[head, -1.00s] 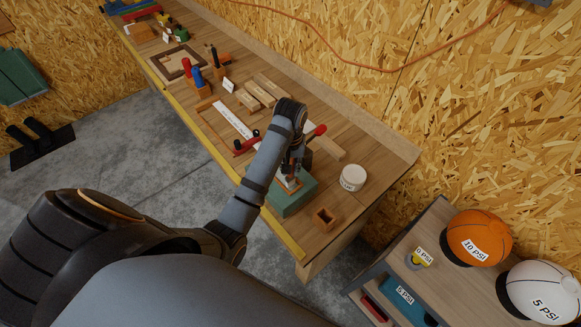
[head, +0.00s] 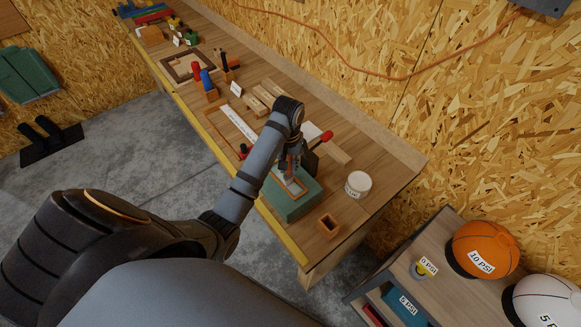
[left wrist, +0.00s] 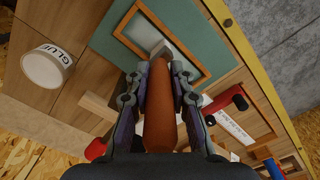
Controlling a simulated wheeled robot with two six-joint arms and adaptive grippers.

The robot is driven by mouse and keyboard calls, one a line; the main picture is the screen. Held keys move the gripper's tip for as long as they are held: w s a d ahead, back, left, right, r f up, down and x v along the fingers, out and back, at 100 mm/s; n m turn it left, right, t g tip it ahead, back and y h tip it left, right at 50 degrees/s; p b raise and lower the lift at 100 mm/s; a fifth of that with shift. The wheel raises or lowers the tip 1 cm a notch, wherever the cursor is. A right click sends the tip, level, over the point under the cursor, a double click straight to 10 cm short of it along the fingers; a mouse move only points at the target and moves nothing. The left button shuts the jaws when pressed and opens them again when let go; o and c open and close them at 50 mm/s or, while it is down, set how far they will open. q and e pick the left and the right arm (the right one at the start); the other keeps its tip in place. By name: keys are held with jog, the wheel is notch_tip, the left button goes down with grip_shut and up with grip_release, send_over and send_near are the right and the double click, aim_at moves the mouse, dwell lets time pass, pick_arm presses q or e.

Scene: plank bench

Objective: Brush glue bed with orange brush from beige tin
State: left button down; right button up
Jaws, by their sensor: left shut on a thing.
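My left gripper (head: 290,166) is over the green block (head: 292,208) near the bench's front edge. In the left wrist view, the left gripper (left wrist: 160,85) is shut on the orange handle of the brush (left wrist: 160,115). The brush's pale tip (left wrist: 172,48) is at the orange-edged glue bed (left wrist: 204,68) on the green block; I cannot tell whether it touches. The beige tin (head: 358,184), labelled GLUE, stands upright to the right of the block. It also shows in the left wrist view (left wrist: 46,68). My right gripper is out of view.
A small open wooden box (head: 328,226) stands right of the block. A red-handled tool (head: 322,139) lies behind the gripper. Wood strips (head: 262,97) and a labelled tray (head: 234,122) lie to the left. A low shelf with an orange ball (head: 485,249) stands at right.

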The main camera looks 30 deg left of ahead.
pick_arm(q)
jog(key=shift+w+a, duration=0.25)
jog(key=shift+a, duration=0.35)
jog(key=shift+w+a, duration=0.25)
jog(key=shift+a, duration=0.35)
jog(key=shift+a, duration=0.1)
jog(key=shift+w+a, duration=0.25)
jog(key=shift+a, duration=0.3)
jog(key=shift+a, duration=0.1)
jog(key=shift+w+a, duration=0.35)
jog(key=shift+a, duration=0.35)
jog(key=shift+a, duration=0.1)
jog(key=shift+w+a, duration=0.25)
jog(key=shift+a, duration=0.3)
jog(key=shift+d, duration=0.1)
jog(key=shift+s+d, duration=0.4)
jog(key=shift+d, duration=0.55)
jog(key=shift+s+d, duration=0.4)
jog(key=shift+d, duration=0.5)
jog(key=shift+s+d, duration=0.4)
jog(key=shift+d, duration=0.55)
